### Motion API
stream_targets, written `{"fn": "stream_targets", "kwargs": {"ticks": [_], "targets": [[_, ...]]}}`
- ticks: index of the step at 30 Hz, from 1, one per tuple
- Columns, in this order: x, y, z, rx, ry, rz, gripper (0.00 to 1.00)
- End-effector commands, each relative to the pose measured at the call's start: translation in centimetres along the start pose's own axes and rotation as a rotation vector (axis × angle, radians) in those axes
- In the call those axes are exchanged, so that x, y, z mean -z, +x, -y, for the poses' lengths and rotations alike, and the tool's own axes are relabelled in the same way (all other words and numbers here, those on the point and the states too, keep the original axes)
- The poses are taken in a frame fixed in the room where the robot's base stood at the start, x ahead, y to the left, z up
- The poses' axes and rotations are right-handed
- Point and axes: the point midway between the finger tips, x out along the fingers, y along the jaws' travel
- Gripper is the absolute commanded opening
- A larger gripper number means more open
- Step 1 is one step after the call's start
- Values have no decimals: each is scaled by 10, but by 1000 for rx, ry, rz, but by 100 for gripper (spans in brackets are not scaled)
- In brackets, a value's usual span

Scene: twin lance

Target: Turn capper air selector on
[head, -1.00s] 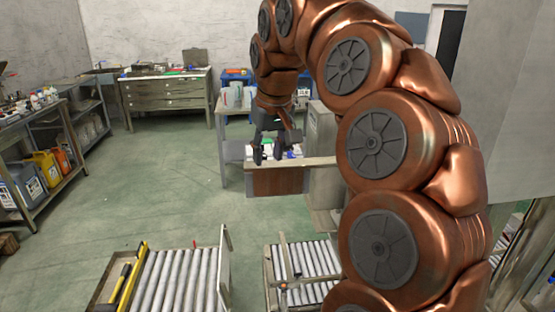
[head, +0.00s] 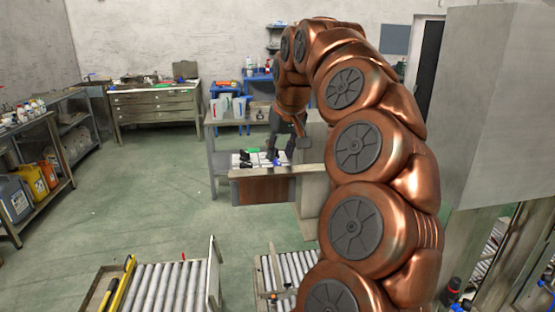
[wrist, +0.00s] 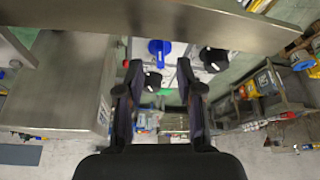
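My gripper (wrist: 158,75) shows in the wrist view with its two dark fingers spread apart and nothing between the tips. In the head view my gripper (head: 281,153) hangs at the small white-topped station. Beyond the fingertips in the wrist view are a blue knob-like part (wrist: 158,48) on a pale panel, a black knob-like part (wrist: 214,59) to its right and another black part (wrist: 152,81) close to the left fingertip. I cannot tell which of these is the capper air selector, nor its setting. No contact with the fingers shows.
A metal beam (wrist: 150,22) crosses the top of the wrist view, and a grey cabinet (wrist: 60,80) stands close on the left. In the head view roller conveyors (head: 165,288) lie in front, shelves (head: 60,150) stand left, and the green floor between is clear.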

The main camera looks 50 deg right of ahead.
Motion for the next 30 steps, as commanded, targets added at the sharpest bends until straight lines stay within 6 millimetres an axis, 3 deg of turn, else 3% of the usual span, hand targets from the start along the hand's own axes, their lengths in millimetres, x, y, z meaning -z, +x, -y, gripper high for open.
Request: {"fn": "stream_targets", "kwargs": {"ticks": [9, 21, 30], "targets": [[0, 29, 0, -1, 0, 1, 36], [0, 35, 0, 0, 0, -3, 36], [0, 35, 0, 0, -1, -2, 7]]}}
